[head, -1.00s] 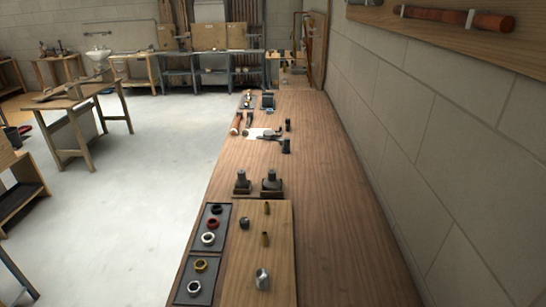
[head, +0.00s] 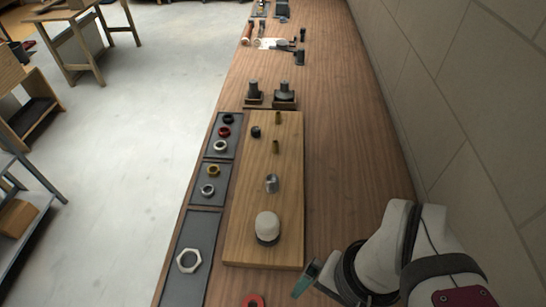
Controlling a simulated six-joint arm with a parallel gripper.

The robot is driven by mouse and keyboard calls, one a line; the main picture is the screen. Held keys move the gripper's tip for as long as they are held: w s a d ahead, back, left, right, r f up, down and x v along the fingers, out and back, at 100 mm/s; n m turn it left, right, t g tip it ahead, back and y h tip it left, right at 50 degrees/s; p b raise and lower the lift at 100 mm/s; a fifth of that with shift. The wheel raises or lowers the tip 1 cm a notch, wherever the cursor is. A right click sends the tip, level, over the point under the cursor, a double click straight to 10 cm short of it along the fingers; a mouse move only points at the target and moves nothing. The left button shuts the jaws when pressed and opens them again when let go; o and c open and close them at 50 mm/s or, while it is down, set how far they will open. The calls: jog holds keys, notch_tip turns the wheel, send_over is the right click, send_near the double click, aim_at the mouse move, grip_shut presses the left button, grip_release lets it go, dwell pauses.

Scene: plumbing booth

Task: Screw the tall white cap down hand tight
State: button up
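A rounded white cap (head: 267,222) sits upright at the near end of the light wooden board (head: 248,252). A dark ring shows under its lower edge; I cannot tell how far down the cap sits on it. My gripper (head: 305,280) is at the bottom of the view, to the right of the cap and nearer to me, apart from it. Only a teal-tipped finger part shows clearly, so I cannot tell whether the gripper is open or shut.
Silver (head: 271,183), brass (head: 276,146) and dark (head: 256,131) fittings stand along the board. Left of it, grey trays (head: 185,292) hold several coloured rings and a large nut (head: 188,260). A red ring (head: 253,301) lies at the bottom edge. The bench right of the board is clear.

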jog(key=w+a+r+m, duration=0.2)
jog(key=w+m, duration=0.1)
jog(key=w, duration=0.4)
jog(key=m+h, duration=0.2)
jog(key=m, duration=0.5)
send_near(268, 220)
notch_tip(268, 220, down, 11)
jog(key=shift+d+f, duration=0.1)
jog(key=shift+f, duration=0.05)
jog(key=c, duration=1.4)
jog(key=shift+o, duration=0.2)
jog(key=m, duration=0.6)
jog(key=shift+s, duration=0.1)
jog(key=m, duration=0.6)
jog(key=shift+f, duration=0.15)
jog(key=o, duration=1.4)
jog(key=shift+c, duration=0.2)
